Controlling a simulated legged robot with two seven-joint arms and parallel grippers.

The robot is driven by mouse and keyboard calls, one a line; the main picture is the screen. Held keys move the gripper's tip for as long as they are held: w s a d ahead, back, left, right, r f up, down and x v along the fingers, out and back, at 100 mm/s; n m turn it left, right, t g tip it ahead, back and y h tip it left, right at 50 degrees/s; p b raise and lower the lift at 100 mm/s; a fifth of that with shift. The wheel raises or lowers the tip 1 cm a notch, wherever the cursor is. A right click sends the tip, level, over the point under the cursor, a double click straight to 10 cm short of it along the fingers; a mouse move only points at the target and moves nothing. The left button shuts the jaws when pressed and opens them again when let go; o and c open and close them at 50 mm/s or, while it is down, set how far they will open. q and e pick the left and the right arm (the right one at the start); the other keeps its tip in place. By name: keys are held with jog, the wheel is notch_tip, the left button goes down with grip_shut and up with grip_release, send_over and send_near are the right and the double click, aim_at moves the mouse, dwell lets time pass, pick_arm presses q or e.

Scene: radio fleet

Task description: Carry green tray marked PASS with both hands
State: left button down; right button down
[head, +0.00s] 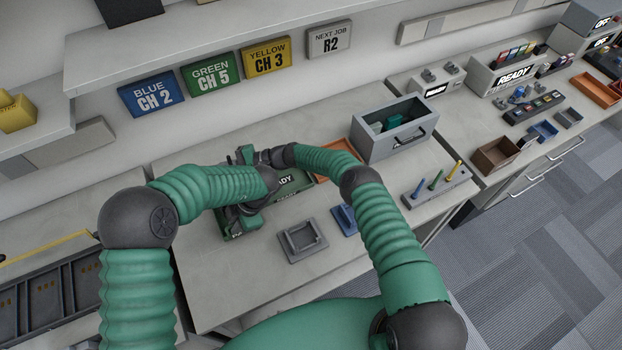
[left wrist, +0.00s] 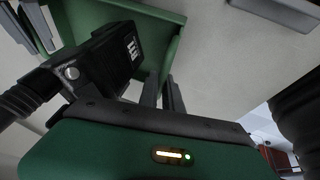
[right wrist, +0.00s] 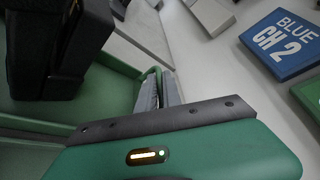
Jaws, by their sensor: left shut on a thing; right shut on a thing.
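A black radio (left wrist: 115,55) stands in the tray, also in the right wrist view (right wrist: 55,50). Whether the tray touches the worktop is hidden.
A grey open bin (head: 400,145) stands to the right.

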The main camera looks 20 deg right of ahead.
pick_arm(q)
jog(key=shift+d+f+b, duration=0.15)
jog(key=shift+f+b, duration=0.2)
jog(key=shift+f, duration=0.4)
pick_arm(e)
jog(key=shift+f, duration=0.65)
pick_arm(q)
jog(key=c, duration=1.8)
grip_release()
jog(key=shift+r+p, duration=0.3)
pick_arm(e)
jog(key=c, duration=1.8)
grip_release()
jog(key=shift+r, duration=0.25)
pick_arm(q)
jog(key=shift+o, duration=1.3)
pick_arm(e)
jog(key=shift+o, duration=1.3)
pick_arm(q)
jog(key=shift+s, duration=0.1)
pick_arm(e)
jog(key=shift+r, duration=0.1)
pick_arm(q)
jog(key=shift+r, duration=0.15)
